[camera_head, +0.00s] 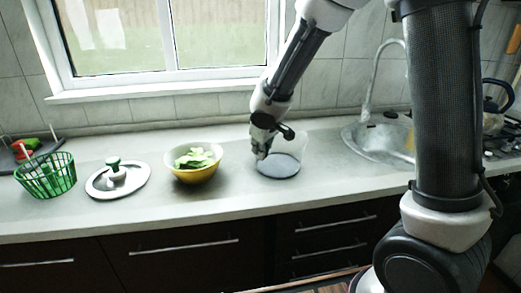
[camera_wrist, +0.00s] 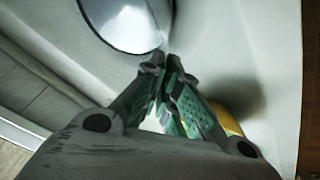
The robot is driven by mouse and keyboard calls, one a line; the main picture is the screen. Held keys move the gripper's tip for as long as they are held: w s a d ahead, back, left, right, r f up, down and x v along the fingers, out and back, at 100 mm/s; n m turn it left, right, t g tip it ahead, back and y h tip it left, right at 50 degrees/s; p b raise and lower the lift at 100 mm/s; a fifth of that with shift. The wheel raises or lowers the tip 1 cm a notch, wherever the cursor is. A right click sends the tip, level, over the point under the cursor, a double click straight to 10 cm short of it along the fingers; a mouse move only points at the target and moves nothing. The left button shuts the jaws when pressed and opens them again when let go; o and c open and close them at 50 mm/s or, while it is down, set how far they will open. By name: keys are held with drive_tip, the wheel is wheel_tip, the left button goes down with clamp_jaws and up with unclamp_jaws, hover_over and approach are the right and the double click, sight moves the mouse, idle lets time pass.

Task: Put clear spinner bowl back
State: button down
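The clear spinner bowl (camera_head: 279,166) stands upright on the counter right of the yellow bowl; its see-through wall is faint and its base looks grey-blue. In the wrist view, a round dark-rimmed part of it (camera_wrist: 130,22) shows at the top. My gripper (camera_head: 261,155) points down at the bowl's left side. In the wrist view, my gripper's fingertips (camera_wrist: 166,64) are close together with a narrow gap, just below the bowl's edge. Whether they pinch the clear wall cannot be made out. The green spinner basket (camera_head: 46,177) and the white lid with a green knob (camera_head: 118,181) stand at the left.
A yellow bowl of green leaves (camera_head: 194,163) stands close left of my gripper; its edge also shows in the wrist view (camera_wrist: 228,118). A sink (camera_head: 383,140) with a tap lies to the right. The counter (camera_head: 330,185) is bare between bowl and sink.

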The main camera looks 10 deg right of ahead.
drive_tip(key=shift+f, duration=0.1)
drive_tip(key=c, duration=1.6)
unclamp_jaws()
drive_tip(key=shift+c, duration=0.2)
drive_tip(key=a+v, duration=0.1)
drive_tip(key=v, duration=1.1)
drive_tip(key=s+d+r+m, duration=0.2)
drive_tip(key=s+d, duration=0.2)
drive_tip(key=d, duration=0.4)
drive_tip(key=s+d+r+m, duration=0.2)
drive_tip(key=s+d+r, duration=0.15)
drive_tip(key=d, duration=0.35)
drive_tip(key=s+d+m, duration=0.1)
drive_tip(key=s+d, duration=0.2)
drive_tip(key=s, duration=0.5)
drive_tip(key=s+d+f+m, duration=0.1)
drive_tip(key=s+d, duration=0.3)
drive_tip(key=s, duration=0.4)
drive_tip(key=shift+d+m+g+h, duration=0.3)
drive_tip(key=shift+d+m+g, duration=0.1)
drive_tip(key=shift+m, duration=0.3)
drive_tip(key=shift+w+f, duration=0.1)
drive_tip(key=shift+f, duration=0.05)
